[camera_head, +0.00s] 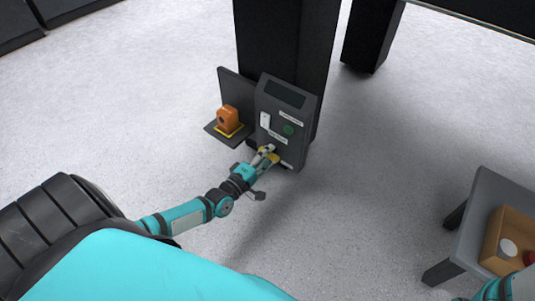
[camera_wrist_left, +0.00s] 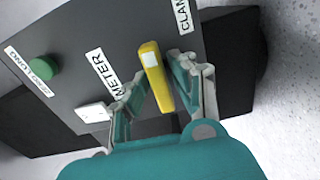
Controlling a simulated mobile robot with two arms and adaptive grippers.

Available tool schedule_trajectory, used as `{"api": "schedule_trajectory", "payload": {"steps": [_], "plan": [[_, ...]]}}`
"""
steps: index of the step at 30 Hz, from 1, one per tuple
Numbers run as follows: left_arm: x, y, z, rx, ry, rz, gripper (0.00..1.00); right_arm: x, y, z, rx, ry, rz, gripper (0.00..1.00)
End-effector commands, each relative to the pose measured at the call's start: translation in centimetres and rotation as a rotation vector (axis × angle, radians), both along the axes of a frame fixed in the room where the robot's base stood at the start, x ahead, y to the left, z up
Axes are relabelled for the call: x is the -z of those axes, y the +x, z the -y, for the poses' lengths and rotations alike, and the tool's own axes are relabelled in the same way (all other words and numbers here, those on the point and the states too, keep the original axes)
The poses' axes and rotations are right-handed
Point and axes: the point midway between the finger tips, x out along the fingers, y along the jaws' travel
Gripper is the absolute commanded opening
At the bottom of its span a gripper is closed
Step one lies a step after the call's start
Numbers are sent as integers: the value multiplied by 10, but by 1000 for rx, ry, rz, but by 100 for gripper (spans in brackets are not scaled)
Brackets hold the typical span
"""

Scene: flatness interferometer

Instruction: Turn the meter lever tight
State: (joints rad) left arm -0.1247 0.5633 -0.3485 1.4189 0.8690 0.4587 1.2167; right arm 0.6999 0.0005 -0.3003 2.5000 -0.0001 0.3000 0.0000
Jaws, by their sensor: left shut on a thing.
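The yellow lever (camera_wrist_left: 154,68) sticks out from the dark grey panel (camera_wrist_left: 130,30), between a METER label (camera_wrist_left: 101,71) and a partly cut-off label starting CLAM (camera_wrist_left: 184,16). My left gripper (camera_wrist_left: 161,82) is shut on the yellow lever, with one finger on each side of it. In the head view the left gripper (camera_head: 268,154) is at the lower part of the panel box (camera_head: 297,146), and the lever is mostly covered by the fingers. My right gripper is not in view; only part of its arm shows at the bottom right.
A green button (camera_head: 289,130) and a white switch (camera_head: 265,120) sit higher on the panel. An orange block (camera_head: 228,118) stands on a dark shelf left of the box. A grey table (camera_head: 492,187) with a wooden tray (camera_head: 490,247) is at right. Floor between is clear.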

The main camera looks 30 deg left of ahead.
Motion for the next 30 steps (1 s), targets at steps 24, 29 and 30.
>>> {"api": "schedule_trajectory", "payload": {"steps": [24,29,30], "plan": [[0,0,0,0,-13,-2,38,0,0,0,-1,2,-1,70],[1,-9,-1,1,-13,-4,38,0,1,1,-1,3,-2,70],[2,-14,-1,1,-13,-5,38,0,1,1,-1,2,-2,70]]}}
